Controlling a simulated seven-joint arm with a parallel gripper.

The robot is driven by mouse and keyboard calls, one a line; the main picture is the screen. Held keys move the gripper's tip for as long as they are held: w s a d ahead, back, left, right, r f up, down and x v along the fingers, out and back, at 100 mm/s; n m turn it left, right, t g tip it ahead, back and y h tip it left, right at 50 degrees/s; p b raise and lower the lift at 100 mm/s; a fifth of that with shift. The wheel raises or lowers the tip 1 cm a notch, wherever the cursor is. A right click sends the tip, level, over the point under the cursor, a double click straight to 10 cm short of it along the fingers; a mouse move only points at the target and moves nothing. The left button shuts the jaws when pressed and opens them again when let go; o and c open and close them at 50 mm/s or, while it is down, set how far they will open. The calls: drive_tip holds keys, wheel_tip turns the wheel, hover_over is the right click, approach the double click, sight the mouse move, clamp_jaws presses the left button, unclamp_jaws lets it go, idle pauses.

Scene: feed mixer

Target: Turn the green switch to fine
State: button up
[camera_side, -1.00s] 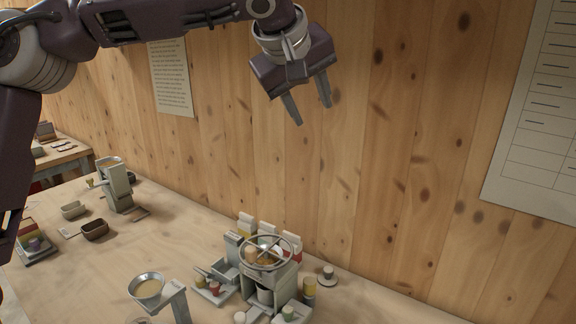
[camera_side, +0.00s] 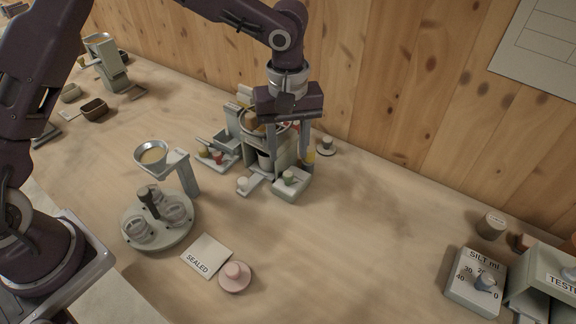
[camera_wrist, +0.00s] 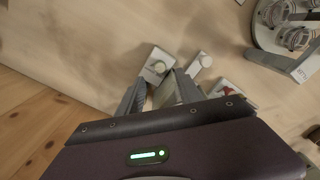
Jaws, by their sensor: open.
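A green switch (camera_side: 289,176) stands on a pale block (camera_side: 293,191) at the front right of the grey feed mixer (camera_side: 281,151). The wrist view shows the pale green knob (camera_wrist: 157,67) on its block, just beyond my fingers. Any lettering for its settings is too small to read. My gripper (camera_side: 289,154) points down, with its fingers apart and nothing seen held. It is over the mixer's front right, above the switch; I cannot tell whether it touches anything. My gripper also shows in the wrist view (camera_wrist: 160,87). The gripper body hides part of the mixer's top.
A white knob (camera_side: 243,183) and a tray with red and yellow knobs (camera_side: 212,156) stand left of the switch. A funnel stand (camera_side: 153,155) and a turntable of jars (camera_side: 159,224) are further left.

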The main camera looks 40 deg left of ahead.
sight(288, 173)
wheel_tip(288, 173, down, 6)
drive_tip(key=shift+f, duration=0.1)
clamp_jaws()
